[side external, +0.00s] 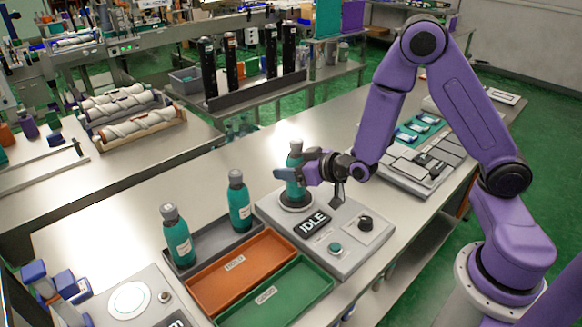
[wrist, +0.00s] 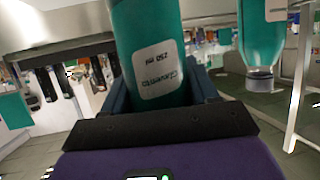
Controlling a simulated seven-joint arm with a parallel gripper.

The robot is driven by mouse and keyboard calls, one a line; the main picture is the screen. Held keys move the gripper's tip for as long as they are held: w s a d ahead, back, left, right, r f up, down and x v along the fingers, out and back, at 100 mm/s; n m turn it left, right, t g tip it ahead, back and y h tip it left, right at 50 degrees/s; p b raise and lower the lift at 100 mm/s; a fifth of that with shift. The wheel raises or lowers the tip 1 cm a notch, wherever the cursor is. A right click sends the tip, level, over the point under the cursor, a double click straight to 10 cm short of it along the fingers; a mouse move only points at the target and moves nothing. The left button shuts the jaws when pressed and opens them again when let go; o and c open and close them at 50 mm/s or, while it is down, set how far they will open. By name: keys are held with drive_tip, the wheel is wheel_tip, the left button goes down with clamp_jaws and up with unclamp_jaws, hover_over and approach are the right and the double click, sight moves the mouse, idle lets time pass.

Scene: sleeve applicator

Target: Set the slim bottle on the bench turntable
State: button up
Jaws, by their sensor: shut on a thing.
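My gripper (side external: 288,179) is shut on a teal bottle (side external: 294,160) with a grey cap. The bottle stands upright over the round turntable (side external: 296,206) of the grey bench unit marked IDLE. Its base looks at or just above the disc; I cannot tell if it touches. In the wrist view the held bottle (wrist: 150,40) sits between both fingers, its white label reading 250 ml upside down. Two similar teal bottles, one in front (side external: 178,240) and one behind (side external: 239,205), stand in the dark grey tray to the left.
An orange tray (side external: 240,262) and a green tray (side external: 275,296) lie in front of the bench unit (side external: 345,262). A white round plate device (side external: 130,300) is at the front left. Grey panels (side external: 405,172) lie to the right. Bare bench shows behind the turntable.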

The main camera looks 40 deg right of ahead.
drive_tip(key=shift+f, duration=0.1)
drive_tip(key=o, duration=1.3)
drive_tip(key=shift+c, duration=0.2)
drive_tip(key=shift+s+r, duration=0.2)
drive_tip(key=v, duration=0.7)
drive_tip(key=shift+d, duration=0.1)
